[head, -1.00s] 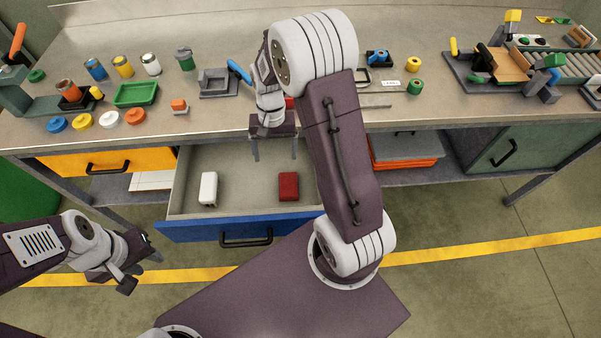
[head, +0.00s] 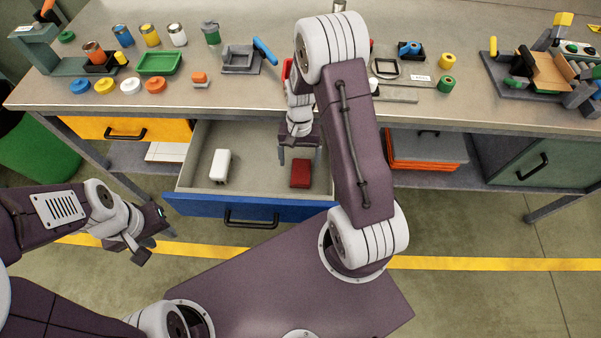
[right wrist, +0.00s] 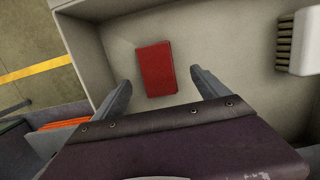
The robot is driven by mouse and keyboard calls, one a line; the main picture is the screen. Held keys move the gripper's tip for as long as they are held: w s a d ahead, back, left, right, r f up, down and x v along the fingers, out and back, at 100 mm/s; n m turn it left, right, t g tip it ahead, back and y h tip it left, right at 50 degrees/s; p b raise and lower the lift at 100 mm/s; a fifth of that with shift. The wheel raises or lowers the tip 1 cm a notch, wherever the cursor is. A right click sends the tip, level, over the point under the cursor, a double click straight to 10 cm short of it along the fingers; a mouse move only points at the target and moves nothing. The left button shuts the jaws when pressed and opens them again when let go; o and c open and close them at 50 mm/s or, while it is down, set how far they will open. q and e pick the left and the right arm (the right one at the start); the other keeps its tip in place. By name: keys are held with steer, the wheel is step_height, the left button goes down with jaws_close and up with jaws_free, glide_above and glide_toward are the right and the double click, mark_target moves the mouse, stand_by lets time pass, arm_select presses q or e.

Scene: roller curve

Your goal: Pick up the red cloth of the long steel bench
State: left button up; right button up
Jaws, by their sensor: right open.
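The red cloth (head: 301,174), a folded flat block, lies on the floor of the open blue-fronted drawer (head: 247,208) under the steel bench (head: 440,112). It also shows in the right wrist view (right wrist: 156,69). My right gripper (head: 300,158) is open and empty, pointing down over the drawer just above the cloth. In the right wrist view its fingers stand apart, with the cloth beyond and between their tips. My left gripper (head: 152,236) is open and empty, low in front of the bench, left of the drawer.
A white brush (head: 220,166) lies in the drawer left of the cloth; its bristles show in the right wrist view (right wrist: 283,42). The drawer walls surround both. Cans, a green tray (head: 160,63) and fixtures stand on the bench top. A closed yellow drawer (head: 110,128) is to the left.

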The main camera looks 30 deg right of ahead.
mark_target(301, 171)
steer(key=f, duration=0.5)
steer(key=shift+s+d+b, duration=0.1)
steer(key=shift+s+b, duration=0.25)
steer(key=shift+r, duration=0.1)
steer(key=c, duration=1.5)
steer(key=shift+o, duration=0.2)
step_height(301, 171, up, 10)
steer(key=p, duration=0.1)
steer(key=shift+p, duration=0.4)
